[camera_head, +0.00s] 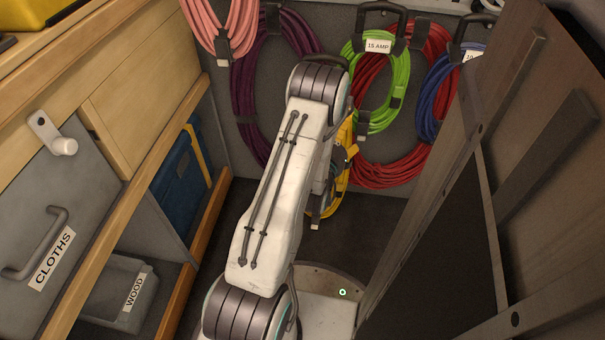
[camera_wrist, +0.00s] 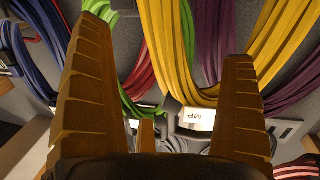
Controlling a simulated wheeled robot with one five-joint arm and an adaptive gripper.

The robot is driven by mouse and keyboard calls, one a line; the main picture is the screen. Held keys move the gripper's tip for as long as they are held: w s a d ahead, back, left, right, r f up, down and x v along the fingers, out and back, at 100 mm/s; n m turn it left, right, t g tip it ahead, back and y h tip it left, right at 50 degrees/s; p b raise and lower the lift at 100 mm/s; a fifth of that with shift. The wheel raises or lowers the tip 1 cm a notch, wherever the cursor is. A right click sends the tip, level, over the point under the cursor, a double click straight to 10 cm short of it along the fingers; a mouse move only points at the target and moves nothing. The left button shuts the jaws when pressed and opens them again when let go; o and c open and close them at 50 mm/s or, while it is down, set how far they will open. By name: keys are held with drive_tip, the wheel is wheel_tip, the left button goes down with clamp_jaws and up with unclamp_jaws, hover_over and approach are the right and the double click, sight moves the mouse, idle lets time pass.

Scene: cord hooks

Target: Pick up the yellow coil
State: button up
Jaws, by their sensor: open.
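The yellow coil (camera_head: 346,170) hangs low on the grey back wall, mostly hidden behind my arm in the head view. In the wrist view the yellow coil (camera_wrist: 172,50) is large and close. One bundle of its strands runs between the two fingers, and the other passes beyond the right finger. My gripper (camera_wrist: 165,43) is open, with its fingers wide apart. I see no finger closed on the strands, and contact cannot be told. The gripper is mostly hidden by my arm in the head view.
Green (camera_head: 401,75), red (camera_head: 390,175), blue (camera_head: 432,95), purple (camera_head: 245,95) and pink (camera_head: 240,25) coils hang close around. A brown door panel (camera_head: 535,130) stands to the right. Wooden shelving (camera_head: 150,95) with a blue box (camera_head: 180,185) is on the left.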

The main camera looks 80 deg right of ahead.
drive_tip(key=shift+s+d+f+g+b, duration=0.1)
drive_tip(key=shift+d+f+g+b, duration=0.1)
drive_tip(key=shift+d+b, duration=0.35)
drive_tip(key=shift+d+f+g+b, duration=0.1)
drive_tip(key=shift+d+g+b, duration=0.1)
drive_tip(key=shift+d+b, duration=0.3)
drive_tip(key=d+b, duration=0.2)
drive_tip(key=b, duration=0.3)
drive_tip(key=shift+s+d+f, duration=0.1)
drive_tip(key=shift+s+d, duration=0.05)
drive_tip(key=shift+d, duration=0.25)
drive_tip(key=shift+s+d+r, duration=0.15)
drive_tip(key=shift+d+r, duration=0.05)
drive_tip(key=shift+d, duration=0.9)
drive_tip(key=c, duration=1.2)
drive_tip(key=shift+r, duration=0.15)
drive_tip(key=shift+c, duration=0.5)
